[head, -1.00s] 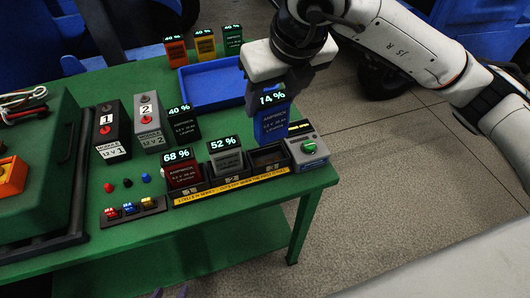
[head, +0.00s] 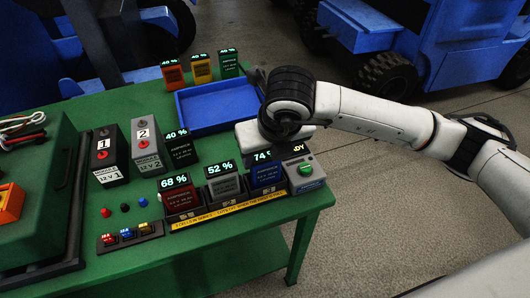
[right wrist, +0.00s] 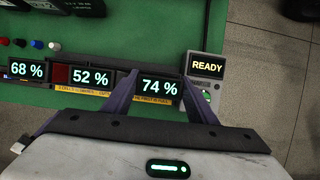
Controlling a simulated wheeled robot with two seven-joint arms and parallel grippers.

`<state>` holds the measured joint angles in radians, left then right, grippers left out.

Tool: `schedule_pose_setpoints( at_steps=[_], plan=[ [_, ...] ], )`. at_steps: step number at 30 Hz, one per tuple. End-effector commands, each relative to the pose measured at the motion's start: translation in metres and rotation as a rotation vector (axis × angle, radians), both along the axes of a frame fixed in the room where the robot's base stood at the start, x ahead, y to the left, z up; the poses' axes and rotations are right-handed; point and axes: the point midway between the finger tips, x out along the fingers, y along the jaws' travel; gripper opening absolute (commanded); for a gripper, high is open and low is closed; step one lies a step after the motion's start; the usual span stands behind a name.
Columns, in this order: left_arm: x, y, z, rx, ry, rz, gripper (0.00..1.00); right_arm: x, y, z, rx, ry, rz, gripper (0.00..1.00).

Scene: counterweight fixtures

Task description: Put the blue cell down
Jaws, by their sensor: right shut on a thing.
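The blue cell (head: 266,174) stands upright in the right-hand bay of a three-bay charger (head: 238,207). Its display reads 74 % in the right wrist view (right wrist: 158,86). My right gripper (right wrist: 160,80) is shut on it, one finger on each side. In the head view the gripper's pale body (head: 262,138) is just behind the cell and hides the fingers. The cell's lower part is hidden in the bay. My left gripper is not in view.
The red 68 % cell (head: 181,196) and grey 52 % cell (head: 224,184) fill the other bays. A control box with a green knob (head: 305,172) stands at right, its screen (right wrist: 207,66) reading READY. An empty blue tray (head: 217,107) lies behind.

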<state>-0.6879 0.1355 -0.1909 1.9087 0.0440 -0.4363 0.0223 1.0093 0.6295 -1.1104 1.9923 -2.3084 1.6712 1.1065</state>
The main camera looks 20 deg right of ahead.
Motion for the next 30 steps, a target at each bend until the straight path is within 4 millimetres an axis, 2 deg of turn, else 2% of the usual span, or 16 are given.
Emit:
schedule_pose_setpoints(
  at_steps=[7,8,11,23,26,30],
  plan=[
    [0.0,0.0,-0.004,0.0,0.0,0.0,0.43,0.001,0.0,-0.001,0.002,-0.004,0.001,0.0],
    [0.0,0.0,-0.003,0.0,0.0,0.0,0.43,0.0,0.0,-0.001,0.001,-0.001,0.0,0.55],
    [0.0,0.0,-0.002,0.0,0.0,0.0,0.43,0.0,0.0,-0.001,0.001,-0.001,0.001,0.71],
    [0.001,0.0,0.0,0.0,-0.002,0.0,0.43,-0.001,0.001,0.005,0.002,-0.003,0.002,0.71],
    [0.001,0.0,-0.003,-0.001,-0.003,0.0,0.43,-0.007,0.001,0.019,0.002,-0.004,0.004,0.71],
    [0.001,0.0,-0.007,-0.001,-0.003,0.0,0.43,-0.018,0.0,0.047,0.002,-0.007,0.004,0.71]
  ],
)
